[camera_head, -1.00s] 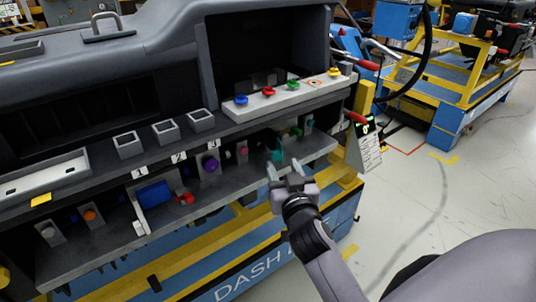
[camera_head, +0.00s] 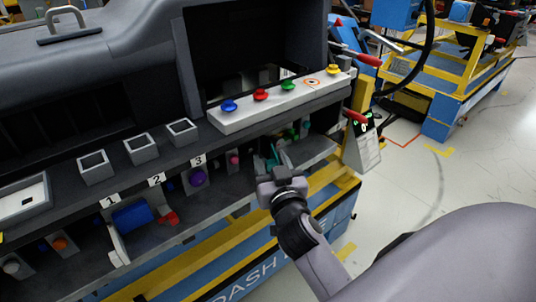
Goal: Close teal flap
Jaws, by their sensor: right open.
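The teal flap (camera_head: 271,157) is on the lower shelf of the dashboard module, between the pink knob and the green knob. Only a small part of it shows, just beyond my right gripper's fingers. My right gripper (camera_head: 274,166) is open, with its fingers pointing into the shelf at the teal flap. I cannot tell whether a finger touches the flap, or how far the flap stands open. My left gripper is not in view.
A purple knob (camera_head: 197,178) and a blue block (camera_head: 132,216) with a red part (camera_head: 169,218) are on the same shelf, to the left. Above, a white strip (camera_head: 240,116) carries coloured buttons.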

